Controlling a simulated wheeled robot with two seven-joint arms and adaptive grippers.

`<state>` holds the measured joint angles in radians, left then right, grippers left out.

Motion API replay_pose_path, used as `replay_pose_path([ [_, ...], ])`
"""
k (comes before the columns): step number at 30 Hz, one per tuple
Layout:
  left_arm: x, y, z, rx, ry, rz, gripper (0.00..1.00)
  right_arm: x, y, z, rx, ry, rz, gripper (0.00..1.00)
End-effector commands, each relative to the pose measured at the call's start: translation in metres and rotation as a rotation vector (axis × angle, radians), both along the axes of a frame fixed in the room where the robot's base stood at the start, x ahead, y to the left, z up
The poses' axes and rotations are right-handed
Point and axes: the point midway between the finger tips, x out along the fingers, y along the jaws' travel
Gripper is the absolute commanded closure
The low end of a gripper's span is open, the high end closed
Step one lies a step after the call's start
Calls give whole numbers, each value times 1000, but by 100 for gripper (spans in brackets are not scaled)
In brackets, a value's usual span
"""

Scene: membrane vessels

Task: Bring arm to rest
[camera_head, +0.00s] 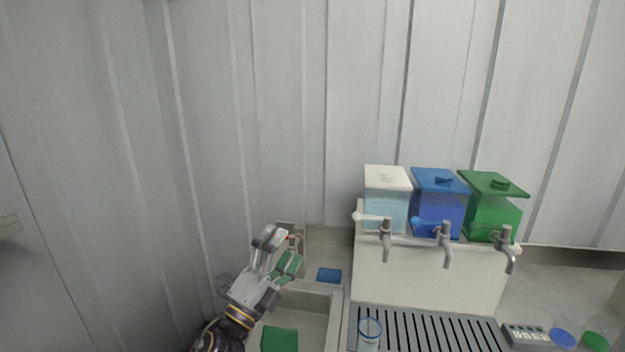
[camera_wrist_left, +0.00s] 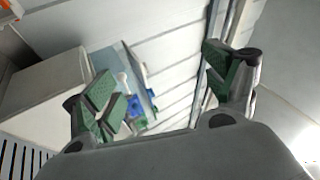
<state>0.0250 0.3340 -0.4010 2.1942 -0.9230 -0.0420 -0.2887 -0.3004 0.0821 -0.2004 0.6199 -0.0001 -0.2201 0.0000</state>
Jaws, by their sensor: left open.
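My left gripper (camera_head: 279,254) is raised at the lower middle of the head view, above the back left of the sink area. Its jaws with green pads are open and nothing shows between them. The left wrist view shows the same open fingers (camera_wrist_left: 165,88) apart, with the dispenser stand and wall beyond. My left arm comes up from the bottom edge. My right gripper is not in view.
White (camera_head: 386,205), blue (camera_head: 438,210) and green (camera_head: 492,212) vessels with taps stand on a pale stand (camera_head: 430,275). A clear cup (camera_head: 369,333) stands on the slatted drain grate (camera_head: 430,327). A green block (camera_head: 280,339) lies in the sink (camera_head: 312,310). A blue pad (camera_head: 329,275) lies behind it.

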Motion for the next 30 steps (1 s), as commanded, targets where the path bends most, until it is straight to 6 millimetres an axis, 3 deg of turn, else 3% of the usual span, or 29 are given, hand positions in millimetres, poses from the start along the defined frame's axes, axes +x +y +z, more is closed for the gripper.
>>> replay_pose_path([
  [9, 15, 65, -51, -282, 316, 172, 14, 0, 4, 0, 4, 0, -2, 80],
  [16, 10, 106, -104, -465, 555, 296, 14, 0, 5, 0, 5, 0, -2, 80],
  [23, -11, 137, -166, -629, 804, 421, 14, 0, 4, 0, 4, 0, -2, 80],
  [30, -50, 157, -230, -779, 1070, 551, 14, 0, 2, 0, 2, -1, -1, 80],
])
